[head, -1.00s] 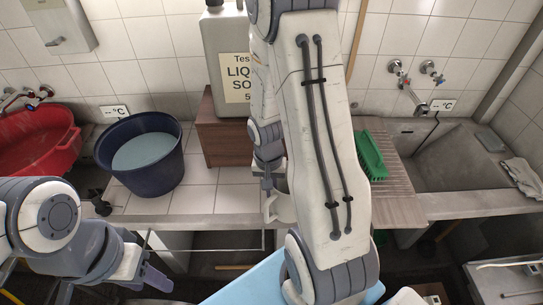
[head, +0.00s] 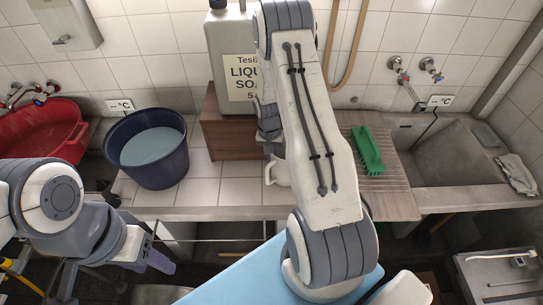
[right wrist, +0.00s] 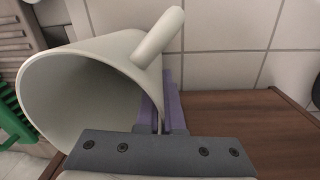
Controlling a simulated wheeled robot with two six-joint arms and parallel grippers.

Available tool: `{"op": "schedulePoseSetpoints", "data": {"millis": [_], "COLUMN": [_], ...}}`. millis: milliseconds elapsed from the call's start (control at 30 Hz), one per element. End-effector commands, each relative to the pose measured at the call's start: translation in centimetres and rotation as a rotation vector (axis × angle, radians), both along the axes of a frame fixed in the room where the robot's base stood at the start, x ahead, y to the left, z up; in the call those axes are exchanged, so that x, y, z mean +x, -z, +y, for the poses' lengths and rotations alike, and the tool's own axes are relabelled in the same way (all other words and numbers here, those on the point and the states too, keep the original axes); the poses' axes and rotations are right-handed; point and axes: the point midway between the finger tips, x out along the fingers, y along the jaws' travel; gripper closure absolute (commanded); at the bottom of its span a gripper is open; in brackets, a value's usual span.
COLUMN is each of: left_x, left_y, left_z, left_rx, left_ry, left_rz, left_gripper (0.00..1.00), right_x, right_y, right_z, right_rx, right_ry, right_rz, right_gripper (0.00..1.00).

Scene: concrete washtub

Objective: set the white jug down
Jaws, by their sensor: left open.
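The white jug (head: 279,174) shows partly beside my right forearm in the head view, over the tiled counter near the wooden box. In the right wrist view the white jug (right wrist: 85,88) fills the left side, its open mouth facing the camera and its handle pointing up right. My right gripper (right wrist: 162,112) has its purple fingers close together at the jug's wall and is shut on it; the exact contact is partly hidden. I cannot tell whether the jug touches the counter. My left gripper (head: 154,252) is open and empty, low in front of the counter.
A dark blue bucket of water (head: 148,150) stands left on the counter, a red basin (head: 40,135) beyond it. A soap canister (head: 232,60) stands on the wooden box (head: 228,132). A green brush (head: 367,150) lies right on the ribbed board. White tiles (head: 225,191) are clear.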

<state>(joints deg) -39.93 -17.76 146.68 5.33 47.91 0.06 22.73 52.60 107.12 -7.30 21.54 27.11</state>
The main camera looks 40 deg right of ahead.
Motion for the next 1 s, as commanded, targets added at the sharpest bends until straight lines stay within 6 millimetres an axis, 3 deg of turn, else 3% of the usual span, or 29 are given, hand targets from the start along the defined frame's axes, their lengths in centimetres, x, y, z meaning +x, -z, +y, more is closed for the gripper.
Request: {"op": "schedulePoseSetpoints", "data": {"millis": [333,400,433,767,867,1000], "left_x": [0.0,0.0,0.0,0.0,0.0,0.0], "left_y": [0.5,0.3,0.3,0.1,0.2,1.0], "left_z": [0.0,0.0,0.0,0.0,0.0,0.0], "left_rx": [0.000,0.000,0.000,0.000,0.000,0.000], "left_ry": [0.000,0.000,0.000,0.000,0.000,0.000], "left_rz": [0.000,0.000,0.000,0.000,0.000,0.000], "left_gripper": [0.50,0.50,0.50,0.50,0.50,0.50], "right_x": [0.0,0.0,0.0,0.0,0.1,0.3], "right_y": [0.5,0.3,0.3,0.1,-0.5,-2.7], "right_z": [0.0,0.0,0.0,0.0,0.0,0.1], "right_rx": [0.000,0.000,0.000,0.000,-0.001,-0.003], "right_ry": [0.000,0.000,0.000,0.000,0.000,0.000], "right_rz": [-0.001,-0.001,-0.001,-0.001,-0.003,-0.007], "right_gripper": [1.00,0.73,0.66,0.66,0.66,0.66]}}
